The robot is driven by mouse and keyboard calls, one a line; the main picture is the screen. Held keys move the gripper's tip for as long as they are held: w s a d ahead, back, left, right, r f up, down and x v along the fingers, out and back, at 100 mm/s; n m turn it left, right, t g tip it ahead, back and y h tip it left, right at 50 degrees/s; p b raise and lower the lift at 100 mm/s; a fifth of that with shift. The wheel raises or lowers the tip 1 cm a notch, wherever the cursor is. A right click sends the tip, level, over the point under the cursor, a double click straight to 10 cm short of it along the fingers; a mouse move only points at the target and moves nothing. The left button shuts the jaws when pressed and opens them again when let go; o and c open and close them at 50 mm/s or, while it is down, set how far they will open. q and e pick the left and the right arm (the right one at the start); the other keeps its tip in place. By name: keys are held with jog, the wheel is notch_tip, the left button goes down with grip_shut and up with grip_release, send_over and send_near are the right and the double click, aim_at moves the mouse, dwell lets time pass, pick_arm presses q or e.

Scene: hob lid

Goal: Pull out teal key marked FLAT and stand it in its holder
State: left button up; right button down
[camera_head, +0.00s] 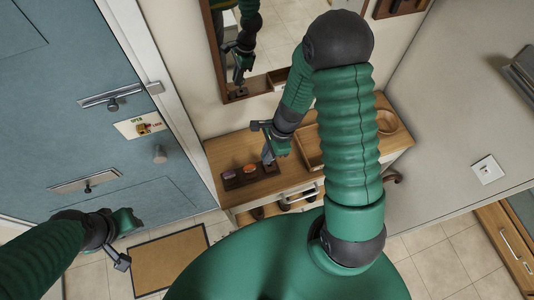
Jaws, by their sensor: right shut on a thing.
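A dark wooden holder (237,181) lies on the wooden side table. An orange-topped piece (250,168) and a purple-topped piece (229,174) stand in it. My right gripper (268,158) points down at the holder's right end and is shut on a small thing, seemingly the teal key. The fingers mostly hide it, and no FLAT marking can be read. I cannot tell whether it touches the holder. My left gripper (136,221) hangs at the lower left, in front of the door and away from the table; its jaw opening is unclear.
A blue door (60,130) with a lock plate (139,125), handles and a knob is at the left. A mirror (265,45) hangs above the side table (215,150). A tray (312,160) and a round bowl (387,122) stand farther right. A doormat (170,262) lies on the floor.

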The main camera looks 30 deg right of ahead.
jog(key=shift+d, duration=0.15)
jog(key=shift+f+b, duration=1.5)
jog(key=shift+f, duration=0.3)
jog(key=c, duration=1.4)
grip_release()
jog(key=shift+o, duration=0.2)
jog(key=v, duration=1.6)
jog(key=shift+d+r, duration=0.2)
jog(key=shift+r, duration=0.2)
